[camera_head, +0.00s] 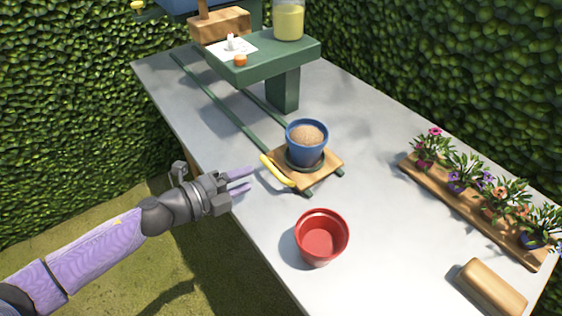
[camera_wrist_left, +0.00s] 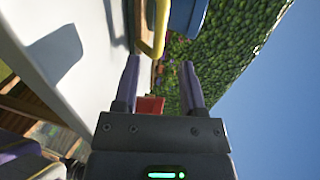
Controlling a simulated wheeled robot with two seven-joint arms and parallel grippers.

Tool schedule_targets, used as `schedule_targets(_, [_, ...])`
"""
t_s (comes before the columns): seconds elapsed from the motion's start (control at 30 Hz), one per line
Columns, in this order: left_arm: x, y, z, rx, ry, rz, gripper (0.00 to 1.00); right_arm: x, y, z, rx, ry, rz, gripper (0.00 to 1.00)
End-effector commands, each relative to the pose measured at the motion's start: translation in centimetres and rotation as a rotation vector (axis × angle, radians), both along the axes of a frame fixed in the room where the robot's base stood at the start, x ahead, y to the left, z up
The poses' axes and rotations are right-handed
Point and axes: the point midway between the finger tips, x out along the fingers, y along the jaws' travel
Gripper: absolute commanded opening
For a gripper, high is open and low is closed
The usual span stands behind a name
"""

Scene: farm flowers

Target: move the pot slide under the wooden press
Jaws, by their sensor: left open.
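The pot slide (camera_head: 325,168) is a small wooden platform on green rails, and a blue pot (camera_head: 305,148) filled with brown soil stands on it. A yellow handle (camera_head: 277,171) runs along its left edge. The handle also shows in the left wrist view (camera_wrist_left: 155,30), beyond the fingertips. My left gripper (camera_head: 249,179) is open and empty, just left of the handle and apart from it. The wooden press (camera_head: 220,25) is at the top of the head view, above a green raised stand (camera_head: 290,58); its upper part is cut off. My right gripper is not in view.
Green rails (camera_head: 215,100) run from the slide toward the stand. An empty red pot (camera_head: 321,238) stands in front of the slide. A wooden board (camera_head: 465,205) with several flowers is at right, near a wooden block (camera_head: 490,288). A jar (camera_head: 289,20) stands on the stand.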

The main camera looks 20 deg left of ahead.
Motion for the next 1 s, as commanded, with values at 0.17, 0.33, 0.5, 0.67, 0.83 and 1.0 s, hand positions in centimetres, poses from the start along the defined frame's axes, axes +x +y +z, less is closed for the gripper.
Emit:
schedule_targets(0.17, [3.3, -2.5, -0.9, -0.004, -0.002, 0.002, 0.53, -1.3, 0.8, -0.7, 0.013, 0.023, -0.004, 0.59])
schedule_targets(0.33, [5.3, -4.0, -1.5, -0.003, 0.000, 0.003, 0.53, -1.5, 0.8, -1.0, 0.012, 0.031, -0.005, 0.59])
schedule_targets(0.5, [5.9, -4.6, -1.6, -0.003, 0.001, 0.003, 0.53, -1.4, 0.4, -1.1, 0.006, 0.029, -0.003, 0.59])
schedule_targets(0.67, [5.9, -4.5, -1.6, -0.003, 0.002, 0.004, 0.53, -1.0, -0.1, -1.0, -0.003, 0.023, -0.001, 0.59])
schedule_targets(0.83, [5.9, -4.5, -1.6, -0.003, 0.002, 0.004, 0.25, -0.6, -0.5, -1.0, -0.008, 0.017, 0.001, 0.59])
schedule_targets(1.0, [5.9, -4.5, -1.6, -0.003, 0.002, 0.004, 0.00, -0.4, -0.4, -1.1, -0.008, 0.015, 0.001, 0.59])
